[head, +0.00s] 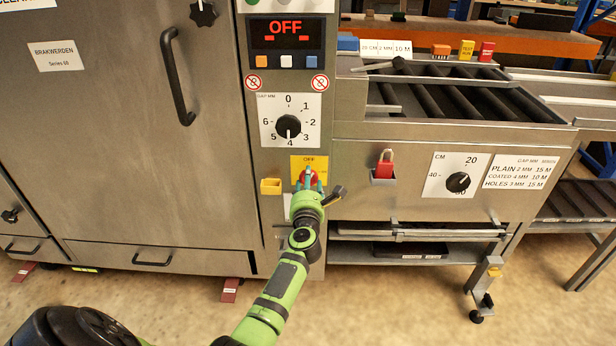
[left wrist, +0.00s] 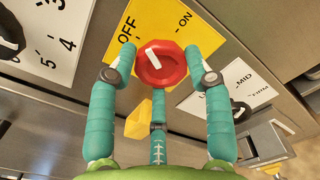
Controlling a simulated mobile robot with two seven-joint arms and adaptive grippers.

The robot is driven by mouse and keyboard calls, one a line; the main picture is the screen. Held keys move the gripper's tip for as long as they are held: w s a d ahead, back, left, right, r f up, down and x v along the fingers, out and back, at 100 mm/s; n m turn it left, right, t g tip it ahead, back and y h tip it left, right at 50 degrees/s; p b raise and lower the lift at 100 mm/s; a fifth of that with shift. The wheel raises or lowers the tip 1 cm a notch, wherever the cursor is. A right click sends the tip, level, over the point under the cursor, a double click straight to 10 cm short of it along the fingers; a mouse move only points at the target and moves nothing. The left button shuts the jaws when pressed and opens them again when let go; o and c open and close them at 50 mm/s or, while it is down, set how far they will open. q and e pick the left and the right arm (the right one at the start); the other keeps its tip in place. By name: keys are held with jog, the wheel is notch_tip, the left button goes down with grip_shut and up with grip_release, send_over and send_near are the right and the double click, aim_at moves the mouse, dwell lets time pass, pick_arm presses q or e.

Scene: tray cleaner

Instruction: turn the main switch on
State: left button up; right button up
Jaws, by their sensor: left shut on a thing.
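The main switch (head: 308,177) is a red knob on a yellow plate (head: 308,162) on the machine's control column, below the gap dial. In the left wrist view, the red knob (left wrist: 172,70) carries a white bar, and its yellow plate (left wrist: 150,17) is marked OFF and ON. The bar leans towards the OFF side. My left gripper (left wrist: 160,52) is shut on the knob, with teal fingers on its left and right and a third finger below. In the head view, my left gripper (head: 308,184) hides part of the knob. My right gripper is not in view.
The display (head: 287,35) above reads OFF. A gap dial (head: 289,126) is above the switch. A yellow holder (head: 270,186) sits just left of my gripper, and a dark lever (head: 334,196) is close on its right. A red padlock (head: 384,166) hangs further right.

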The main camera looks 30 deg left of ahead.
pick_arm(q)
jog(key=m+p, duration=0.1)
jog(key=m, duration=0.2)
jog(key=m+p, duration=0.2)
jog(key=m, duration=0.1)
jog(key=m+p, duration=0.1)
jog(key=m, duration=0.3)
jog(key=shift+w+d+r, duration=0.25)
jog(key=shift+w+r, duration=0.05)
jog(key=shift+r, duration=0.1)
jog(key=shift+d+f+m+p, duration=0.1)
jog(key=shift+m+p, duration=0.5)
jog(key=shift+m, duration=0.8)
jog(key=shift+f, duration=0.1)
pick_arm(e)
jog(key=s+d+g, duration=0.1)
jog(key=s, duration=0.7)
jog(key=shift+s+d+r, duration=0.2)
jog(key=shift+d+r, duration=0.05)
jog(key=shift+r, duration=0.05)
pick_arm(q)
jog(key=o, duration=1.1)
jog(key=shift+o, duration=0.2)
jog(key=shift+w+d+f, duration=0.1)
jog(key=shift+f, duration=0.05)
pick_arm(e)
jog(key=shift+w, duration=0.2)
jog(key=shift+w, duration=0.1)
